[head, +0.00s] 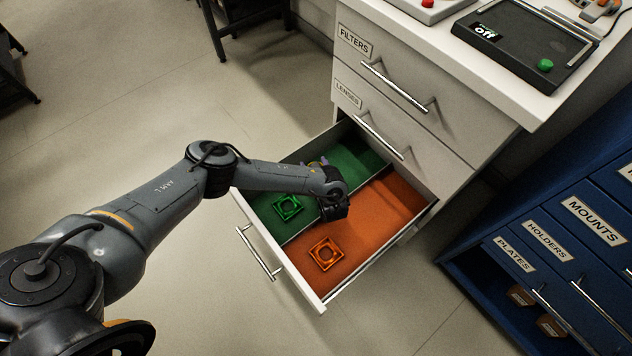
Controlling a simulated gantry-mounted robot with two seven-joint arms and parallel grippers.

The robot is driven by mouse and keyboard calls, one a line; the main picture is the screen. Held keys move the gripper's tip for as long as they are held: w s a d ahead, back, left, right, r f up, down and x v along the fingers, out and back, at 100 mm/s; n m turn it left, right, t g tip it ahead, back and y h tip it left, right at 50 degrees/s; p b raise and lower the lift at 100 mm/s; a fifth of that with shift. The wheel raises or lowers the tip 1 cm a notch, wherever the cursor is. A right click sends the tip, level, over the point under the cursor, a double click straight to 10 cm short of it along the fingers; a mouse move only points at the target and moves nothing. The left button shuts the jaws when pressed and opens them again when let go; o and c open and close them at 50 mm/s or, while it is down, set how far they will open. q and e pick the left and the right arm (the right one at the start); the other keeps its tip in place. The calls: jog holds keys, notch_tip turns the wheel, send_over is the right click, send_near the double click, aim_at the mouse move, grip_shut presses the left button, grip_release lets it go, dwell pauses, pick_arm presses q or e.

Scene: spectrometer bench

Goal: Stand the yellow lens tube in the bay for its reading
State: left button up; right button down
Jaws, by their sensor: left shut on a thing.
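My left gripper (335,207) is down in the open bottom drawer (293,277), over the divider between its green and orange sections. It is shut, but what it holds is hidden beneath my wrist. No yellow lens tube shows clearly. A dark instrument (525,45) with a display reading "off", a long recess and a green button (545,65) sits on the white counter; I cannot tell whether this is the bay. My right gripper is out of view.
A green square holder (287,207) lies in the green section and an orange one (326,254) in the orange section. The FILTERS drawer (420,70) and LENSES drawer (400,120) above are closed. A blue cabinet (590,190) stands at right. Open floor lies left.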

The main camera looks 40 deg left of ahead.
pick_arm(q)
notch_tip(320, 180, down, 4)
jog(key=shift+d+f+b, duration=0.1)
jog(key=shift+f+b, duration=0.1)
jog(key=shift+b, duration=1.05)
notch_tip(320, 180, down, 4)
jog(key=b, duration=0.3)
jog(key=shift+r, duration=0.25)
jog(key=o, duration=1.2)
